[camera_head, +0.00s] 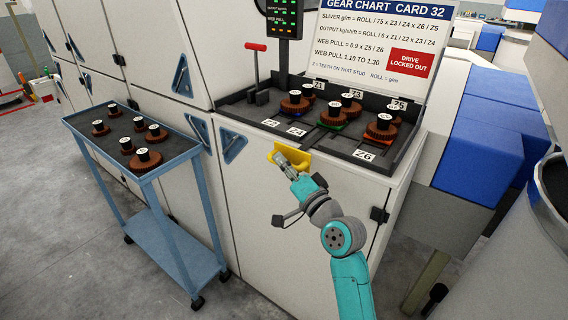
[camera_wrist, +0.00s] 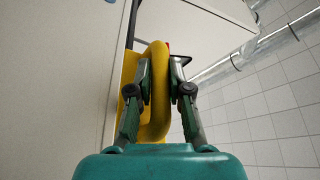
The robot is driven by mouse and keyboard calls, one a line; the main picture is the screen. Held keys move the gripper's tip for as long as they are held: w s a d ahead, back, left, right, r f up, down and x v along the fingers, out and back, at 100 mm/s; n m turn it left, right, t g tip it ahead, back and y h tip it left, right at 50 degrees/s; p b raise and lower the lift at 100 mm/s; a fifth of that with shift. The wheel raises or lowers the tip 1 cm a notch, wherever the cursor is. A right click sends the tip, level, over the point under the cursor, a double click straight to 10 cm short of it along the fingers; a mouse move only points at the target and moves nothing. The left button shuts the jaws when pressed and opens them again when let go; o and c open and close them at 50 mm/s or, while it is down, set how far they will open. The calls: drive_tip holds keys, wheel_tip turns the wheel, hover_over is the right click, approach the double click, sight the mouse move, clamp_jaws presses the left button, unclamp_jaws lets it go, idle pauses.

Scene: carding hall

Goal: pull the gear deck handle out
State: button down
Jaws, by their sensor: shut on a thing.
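The gear deck handle is a yellow bar (camera_head: 297,156) on the front face of the white machine, just under the front edge of the gear deck (camera_head: 256,118). My gripper (camera_head: 279,156) is at the handle. In the wrist view the yellow handle (camera_wrist: 158,75) passes between the two fingers of my gripper (camera_wrist: 160,75), which are shut on it. Part of the handle is hidden behind my gripper.
A blue trolley (camera_head: 185,150) with several brown gears stands at the left. A gear chart sign (camera_head: 375,45) with a red "DRIVE LOCKED OUT" label stands behind the deck. A red-topped lever (camera_head: 256,65) rises at the deck's left. Blue-and-white machinery (camera_head: 490,130) fills the right.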

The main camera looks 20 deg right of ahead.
drive_tip(key=shift+s+a+f, duration=0.1)
drive_tip(key=shift+s+a, duration=0.5)
drive_tip(key=shift+a, duration=0.25)
drive_tip(key=shift+s+a, duration=0.55)
drive_tip(key=shift+a, duration=0.25)
drive_tip(key=c, duration=1.4)
unclamp_jaws()
drive_tip(key=shift+s+a, duration=0.1)
drive_tip(key=shift+o, duration=0.2)
drive_tip(key=v, duration=1.2)
